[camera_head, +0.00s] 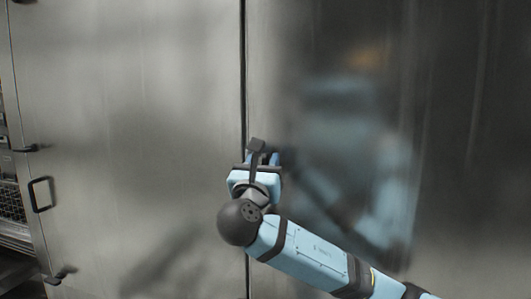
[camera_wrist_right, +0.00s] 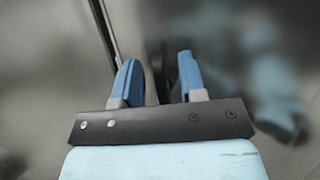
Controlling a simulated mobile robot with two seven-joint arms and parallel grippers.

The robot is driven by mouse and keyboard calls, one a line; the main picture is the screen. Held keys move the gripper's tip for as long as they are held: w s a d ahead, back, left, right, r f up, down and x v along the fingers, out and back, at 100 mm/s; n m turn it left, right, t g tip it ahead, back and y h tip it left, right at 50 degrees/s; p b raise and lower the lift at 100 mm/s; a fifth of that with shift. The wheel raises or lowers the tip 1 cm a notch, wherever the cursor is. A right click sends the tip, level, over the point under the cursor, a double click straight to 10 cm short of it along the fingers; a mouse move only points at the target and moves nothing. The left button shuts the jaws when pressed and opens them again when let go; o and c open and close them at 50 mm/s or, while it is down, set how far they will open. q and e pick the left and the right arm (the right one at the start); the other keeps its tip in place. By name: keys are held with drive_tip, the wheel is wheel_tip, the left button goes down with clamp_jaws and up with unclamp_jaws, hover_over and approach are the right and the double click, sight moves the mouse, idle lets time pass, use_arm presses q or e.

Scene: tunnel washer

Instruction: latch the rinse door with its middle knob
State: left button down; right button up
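Two large steel door panels meet at a dark vertical seam, the left panel (camera_head: 130,120) and the right panel (camera_head: 330,60). No label shows which is the rinse door. A dark knob (camera_head: 257,146) sits just right of the seam. My right gripper (camera_head: 256,165) reaches up to it from below right. In the right wrist view its two blue fingers (camera_wrist_right: 160,78) are apart, with the dark knob (camera_wrist_right: 159,68) between them. The fingers show gaps beside the knob; contact cannot be told. My left gripper is not in view.
On the left panel's left edge are a dark upper knob (camera_head: 33,148), a black loop handle (camera_head: 40,194) and a lower knob (camera_head: 61,275). Beyond that edge is darker machinery (camera_head: 10,205). My arm's blurred reflection shows on the right panel.

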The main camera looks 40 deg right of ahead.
drive_tip(key=shift+x, duration=0.85)
drive_tip(key=shift+c, duration=0.4)
clamp_jaws()
